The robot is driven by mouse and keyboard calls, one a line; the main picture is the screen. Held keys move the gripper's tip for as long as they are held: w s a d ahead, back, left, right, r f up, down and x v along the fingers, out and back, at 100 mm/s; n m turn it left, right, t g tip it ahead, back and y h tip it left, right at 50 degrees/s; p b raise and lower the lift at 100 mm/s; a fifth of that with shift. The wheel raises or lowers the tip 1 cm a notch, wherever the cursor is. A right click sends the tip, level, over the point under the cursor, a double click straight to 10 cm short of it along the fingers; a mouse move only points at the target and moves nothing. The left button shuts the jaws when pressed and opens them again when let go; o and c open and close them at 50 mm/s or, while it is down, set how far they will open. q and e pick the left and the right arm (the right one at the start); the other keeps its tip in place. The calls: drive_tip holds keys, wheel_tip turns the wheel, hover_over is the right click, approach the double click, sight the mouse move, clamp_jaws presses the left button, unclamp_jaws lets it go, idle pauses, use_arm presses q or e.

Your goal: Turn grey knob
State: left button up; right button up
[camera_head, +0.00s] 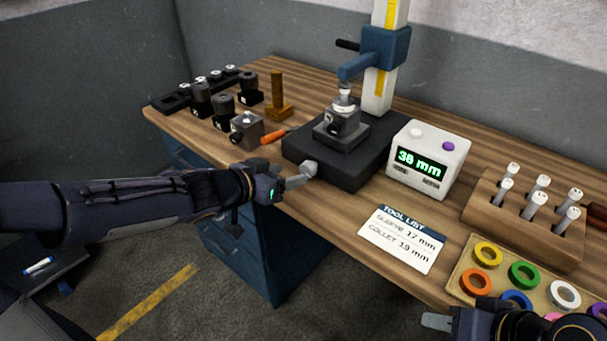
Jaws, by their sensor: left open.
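The grey knob (310,168) sits low on the front face of the black base (345,170) of the measuring stand. My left gripper (298,180) reaches in from the left with its fingertips right at the knob's near left side. It is open, with nothing seen held in it. Whether a finger touches the knob cannot be told. My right gripper (437,321) is at the bottom right edge, apart from the knob, and its jaw opening is not clear.
A white display box (428,160) reads 38 mm. A tool list card (402,238), a wooden pin rack (520,218) and a ring tray (462,270) lie right. An orange-handled tool (274,137) lies left.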

sight(306, 172)
use_arm(q)
drive_tip(key=b+x, duration=0.2)
drive_tip(key=x, duration=0.3)
drive_tip(key=shift+w+d+f, duration=0.15)
drive_tip(key=shift+d+f, duration=0.05)
drive_tip(key=shift+f, duration=0.1)
drive_tip(key=shift+w+d, duration=0.3)
drive_tip(key=shift+w, duration=0.15)
drive_tip(key=c, duration=1)
drive_tip(key=shift+f+b, duration=0.2)
drive_tip(key=shift+b, duration=0.7)
drive_tip(key=m+y+b, duration=0.1)
drive_tip(key=m+b, duration=0.1)
drive_tip(key=b, duration=0.4)
drive_tip(key=m+t+y+b, duration=0.1)
drive_tip(key=m+b, duration=0.1)
drive_tip(key=b, duration=0.4)
drive_tip(key=shift+s+d+f+t, duration=0.15)
drive_tip(key=shift+d+f+t, duration=0.05)
drive_tip(key=shift+t, duration=0.1)
drive_tip(key=shift+r+m+y+b, duration=0.15)
drive_tip(key=shift+m+y+b, duration=0.15)
drive_tip(key=shift+b, duration=0.35)
drive_tip(key=shift+r, duration=0.1)
